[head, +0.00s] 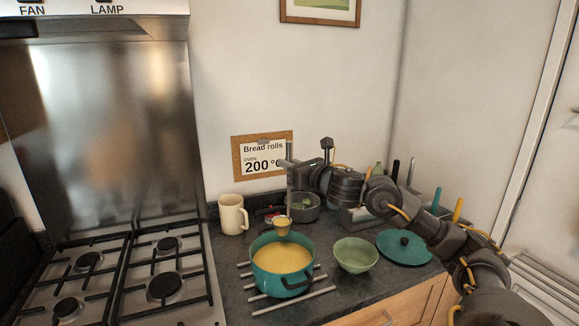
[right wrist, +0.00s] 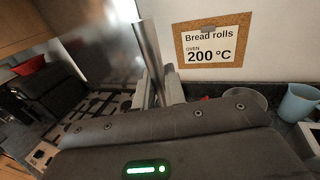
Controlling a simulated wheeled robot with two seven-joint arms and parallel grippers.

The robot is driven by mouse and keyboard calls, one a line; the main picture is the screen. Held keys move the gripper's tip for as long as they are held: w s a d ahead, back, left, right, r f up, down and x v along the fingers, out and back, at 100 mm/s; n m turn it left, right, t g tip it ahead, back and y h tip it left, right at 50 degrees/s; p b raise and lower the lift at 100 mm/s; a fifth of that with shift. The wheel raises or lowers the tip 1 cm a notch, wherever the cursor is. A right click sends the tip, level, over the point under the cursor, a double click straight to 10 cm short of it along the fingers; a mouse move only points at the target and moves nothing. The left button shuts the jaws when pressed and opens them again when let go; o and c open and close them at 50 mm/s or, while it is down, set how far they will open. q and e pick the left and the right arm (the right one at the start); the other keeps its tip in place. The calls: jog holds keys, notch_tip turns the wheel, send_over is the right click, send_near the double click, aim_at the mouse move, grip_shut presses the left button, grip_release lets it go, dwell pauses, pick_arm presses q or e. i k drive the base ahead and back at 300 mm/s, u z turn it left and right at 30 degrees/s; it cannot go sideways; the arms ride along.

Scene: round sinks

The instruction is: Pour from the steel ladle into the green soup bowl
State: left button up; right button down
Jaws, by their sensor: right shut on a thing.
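My right gripper (head: 292,165) is shut on the upright handle of the steel ladle (head: 282,227); the handle also shows between the fingers in the right wrist view (right wrist: 148,55). The ladle's cup hangs over the back part of the teal pot (head: 284,284), just above the yellow soup in it, and looks yellow inside. The green soup bowl (head: 356,257) stands on the counter to the right of the pot, and its inside looks empty. My left gripper is not in view.
A cream mug (head: 233,214) stands behind the pot at left, and a grey pan (head: 305,207) behind it. A teal lid (head: 404,247) lies right of the bowl. The pot stands on a metal rack (head: 320,294). A gas hob (head: 150,280) is at left.

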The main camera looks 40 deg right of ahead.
aim_at(356, 256)
jog(key=z, duration=1.8)
